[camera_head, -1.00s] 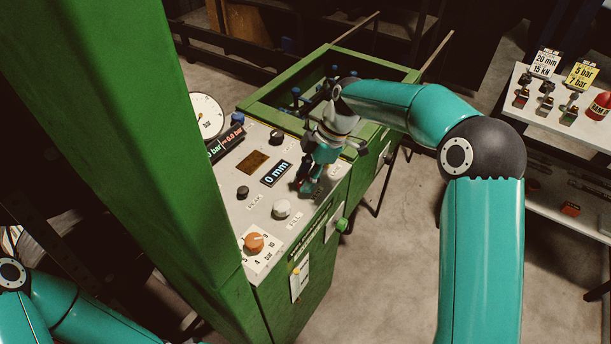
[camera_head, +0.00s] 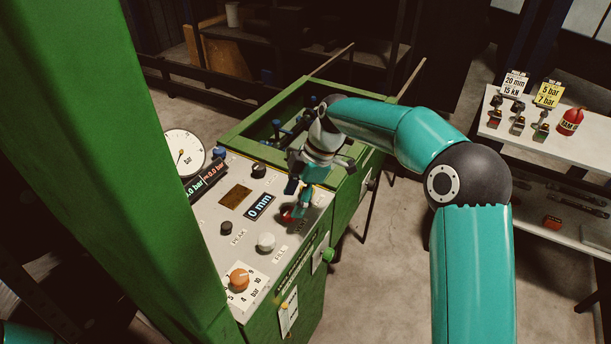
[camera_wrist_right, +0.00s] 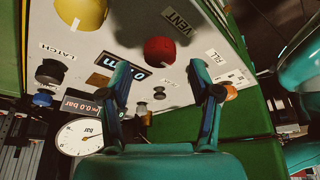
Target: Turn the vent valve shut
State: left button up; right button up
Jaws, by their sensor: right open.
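The vent valve is a round red knob (camera_wrist_right: 160,50) beside the VENT label (camera_wrist_right: 177,21) on the sloping light panel. In the head view the red knob (camera_head: 288,213) shows just at my right gripper's fingertips, partly covered by them. My right gripper (camera_head: 300,206) is over the panel, pointing down at it. In the right wrist view its two fingers (camera_wrist_right: 165,85) are spread, with the red knob between their lines and beyond their tips. I see no contact with the knob. My left gripper is out of view.
A white FILL knob (camera_head: 265,242), an orange pressure knob (camera_head: 238,279) and a black knob (camera_head: 258,171) stand on the panel (camera_head: 262,225). A yellow knob (camera_wrist_right: 80,12) is near the red one. A green post (camera_head: 110,150) rises at left. A gauge (camera_head: 184,153) stands behind.

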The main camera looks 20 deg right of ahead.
jog(key=v, duration=0.8)
jog(key=shift+d+r, duration=0.2)
jog(key=shift+r, duration=0.1)
